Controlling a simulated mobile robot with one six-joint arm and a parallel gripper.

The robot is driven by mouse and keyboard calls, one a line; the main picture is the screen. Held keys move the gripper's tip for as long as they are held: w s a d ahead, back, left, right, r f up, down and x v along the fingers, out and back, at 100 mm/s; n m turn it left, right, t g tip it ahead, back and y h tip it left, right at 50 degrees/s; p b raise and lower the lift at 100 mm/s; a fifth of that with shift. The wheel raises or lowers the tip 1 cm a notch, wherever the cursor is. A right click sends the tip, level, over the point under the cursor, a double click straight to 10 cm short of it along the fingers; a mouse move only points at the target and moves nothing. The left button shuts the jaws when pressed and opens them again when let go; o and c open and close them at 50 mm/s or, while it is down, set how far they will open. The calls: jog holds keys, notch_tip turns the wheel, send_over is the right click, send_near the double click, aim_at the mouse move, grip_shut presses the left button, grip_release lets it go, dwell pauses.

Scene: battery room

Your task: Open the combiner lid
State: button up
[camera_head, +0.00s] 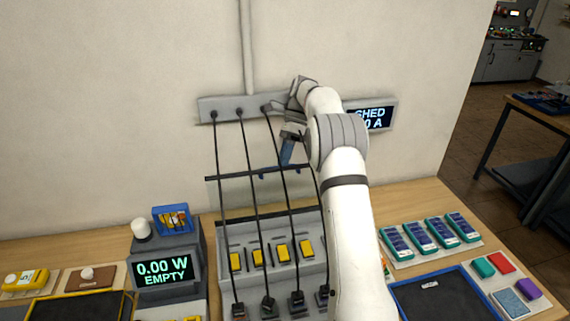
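The combiner (318,262) is a grey box on the bench with a row of several yellow fuse-like blocks (258,254) exposed inside. Its lid (232,190), a pale panel with a dark top edge, stands raised at the back of the box, against the wall side. My gripper (287,152) is above the lid's top edge, right of its middle, with a blue part pointing down toward it. My arm hides part of the gripper and the box's right side. I cannot tell whether the fingers touch the lid or how far apart they are.
Several black cables (247,190) hang from a wall strip (228,107) in front of the lid to the box's front. A meter reading "0.00 W EMPTY" (163,270) stands left. Teal modules (429,233) and a dark tray (440,299) lie right. My arm partly covers a wall display (378,117).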

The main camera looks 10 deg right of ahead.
notch_tip(320, 180, up, 8)
jog(key=shift+p, duration=0.35)
